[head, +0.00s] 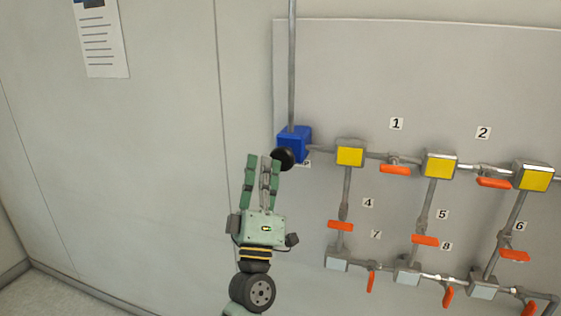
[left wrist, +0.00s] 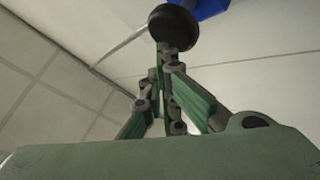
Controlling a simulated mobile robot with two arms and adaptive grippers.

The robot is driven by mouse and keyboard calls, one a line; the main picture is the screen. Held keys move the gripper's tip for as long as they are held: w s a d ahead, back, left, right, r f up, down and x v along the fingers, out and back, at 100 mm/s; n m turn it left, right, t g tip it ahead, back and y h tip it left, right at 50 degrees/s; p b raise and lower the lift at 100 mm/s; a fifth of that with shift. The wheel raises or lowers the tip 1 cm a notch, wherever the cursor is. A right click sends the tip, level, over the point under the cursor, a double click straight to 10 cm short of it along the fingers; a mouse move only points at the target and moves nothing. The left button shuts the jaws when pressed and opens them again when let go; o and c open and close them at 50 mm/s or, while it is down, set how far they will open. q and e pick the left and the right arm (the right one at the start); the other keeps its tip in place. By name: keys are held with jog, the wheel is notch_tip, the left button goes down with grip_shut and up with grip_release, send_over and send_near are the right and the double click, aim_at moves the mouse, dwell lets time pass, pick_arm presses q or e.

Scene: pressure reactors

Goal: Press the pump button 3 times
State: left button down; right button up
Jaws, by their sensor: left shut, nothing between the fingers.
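The pump is a blue box (head: 294,141) on the wall panel, with a grey pipe rising from its top. Its round black button (head: 284,158) sticks out at the front. In the left wrist view the black button (left wrist: 174,27) shows at the top, with a corner of the blue pump (left wrist: 212,7) behind it. My left gripper (head: 264,160) is shut and empty. Its fingertips are right beside the button in the head view and just below it in the wrist view. I cannot tell whether they touch it. My right gripper is not in view.
Right of the pump, pipes link yellow boxes (head: 350,156) and grey boxes (head: 337,259), with orange valve handles (head: 396,169) and number labels on the panel (head: 400,60). A paper sheet (head: 101,38) hangs on the wall at upper left. The wall left of my gripper is clear.

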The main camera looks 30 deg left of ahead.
aim_at(271, 153)
pick_arm(q)
jog(key=shift+w, duration=0.25)
jog(key=shift+w+a, duration=0.15)
jog(key=shift+w, duration=0.25)
dwell(0.6)
jog(key=shift+w+a+b, duration=0.15)
jog(key=shift+w+b, duration=0.05)
jog(key=shift+w, duration=0.4)
jog(key=shift+w+a+b, duration=0.15)
jog(key=shift+w+b, duration=0.05)
jog(key=shift+w, duration=0.4)
dwell(1.0)
dwell(0.3)
jog(key=s, duration=0.2)
jog(key=s+d+p, duration=0.1)
jog(key=s, duration=0.1)
dwell(0.5)
jog(key=shift+s+d+p, duration=0.2)
jog(key=shift+s, duration=0.6)
jog(key=shift+s+d+p, duration=0.15)
jog(key=shift+s+d, duration=0.05)
jog(key=shift+s, duration=0.6)
jog(key=shift+s+d+p, duration=0.2)
jog(key=shift+s, duration=0.6)
dwell(0.4)
